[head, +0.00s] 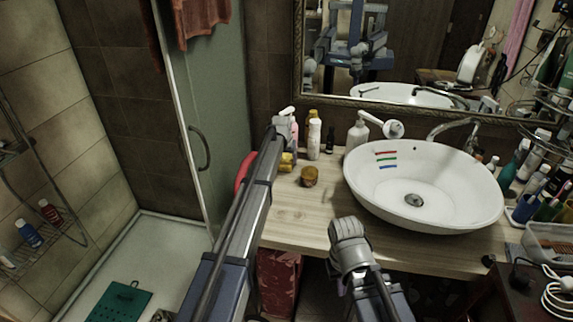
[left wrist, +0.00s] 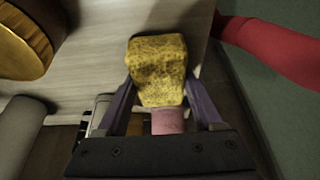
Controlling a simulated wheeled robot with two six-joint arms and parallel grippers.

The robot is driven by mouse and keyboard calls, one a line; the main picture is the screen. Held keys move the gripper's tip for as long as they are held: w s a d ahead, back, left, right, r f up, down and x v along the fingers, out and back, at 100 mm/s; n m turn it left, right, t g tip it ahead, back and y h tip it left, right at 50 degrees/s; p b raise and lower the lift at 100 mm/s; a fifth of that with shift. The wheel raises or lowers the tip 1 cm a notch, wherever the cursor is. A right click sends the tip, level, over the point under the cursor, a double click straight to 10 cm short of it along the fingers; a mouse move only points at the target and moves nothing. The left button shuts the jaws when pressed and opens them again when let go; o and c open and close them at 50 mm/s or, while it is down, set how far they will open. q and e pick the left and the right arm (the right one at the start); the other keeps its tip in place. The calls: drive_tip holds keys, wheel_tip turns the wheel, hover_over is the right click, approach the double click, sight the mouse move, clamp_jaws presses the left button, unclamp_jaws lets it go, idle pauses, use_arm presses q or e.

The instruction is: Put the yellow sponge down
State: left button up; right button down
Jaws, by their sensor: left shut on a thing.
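The yellow sponge (left wrist: 158,62) is a porous block with dark specks, held between the two fingers of my left gripper (left wrist: 160,88) in the left wrist view. In the head view a small part of the sponge (head: 287,162) shows beyond my left gripper (head: 281,150), at the left end of the wooden counter (head: 300,222). The sponge is over or on the counter; I cannot tell whether it touches. My right gripper (head: 347,228) is in front of the counter's front edge, below the basin; its fingers are hidden.
A white basin (head: 425,205) with red, green and blue stripes stands on the right. A brown-gold jar (head: 309,177) and several bottles (head: 314,140) stand near the sponge. A red object (head: 243,172) is at the counter's left end. The counter's front left is clear.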

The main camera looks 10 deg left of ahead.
use_arm(q)
drive_tip(key=shift+r, duration=0.1)
drive_tip(key=o, duration=0.7)
drive_tip(key=shift+f, duration=0.2)
drive_tip(key=o, duration=0.5)
drive_tip(key=shift+r, duration=0.1)
drive_tip(key=shift+p+v, duration=0.75)
drive_tip(key=shift+v, duration=0.05)
drive_tip(key=p+v, duration=0.9)
drive_tip(key=v, duration=0.1)
drive_tip(key=shift+s+r+p, duration=0.1)
drive_tip(key=shift+r+p, duration=0.2)
drive_tip(key=shift+p, duration=0.05)
